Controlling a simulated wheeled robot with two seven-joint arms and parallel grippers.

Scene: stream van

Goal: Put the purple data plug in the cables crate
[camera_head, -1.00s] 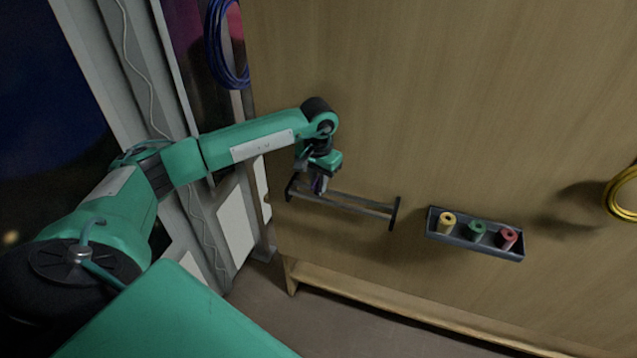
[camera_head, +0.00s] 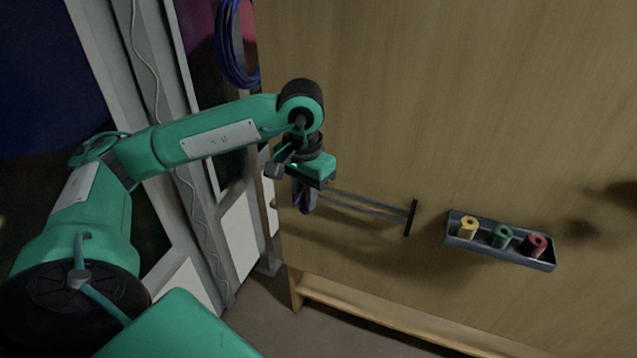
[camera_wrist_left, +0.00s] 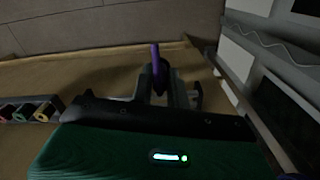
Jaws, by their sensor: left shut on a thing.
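My left gripper (camera_head: 305,198) is shut on the purple data plug (camera_head: 298,197) in front of the wooden wall, at the left part of the dark rail. The plug also shows in the left wrist view (camera_wrist_left: 155,58) as a thin purple piece standing up from between the fingers (camera_wrist_left: 160,85). Most of the plug is hidden by the fingers. The cables crate cannot be made out in these views. My right gripper is not in view.
A dark rail (camera_head: 370,208) is fixed to the wooden wall (camera_head: 450,100). To its right a grey tray (camera_head: 500,258) holds yellow, green and red spools. A blue cable coil (camera_head: 232,45) hangs at upper left. A wooden ledge (camera_head: 390,318) runs along the bottom.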

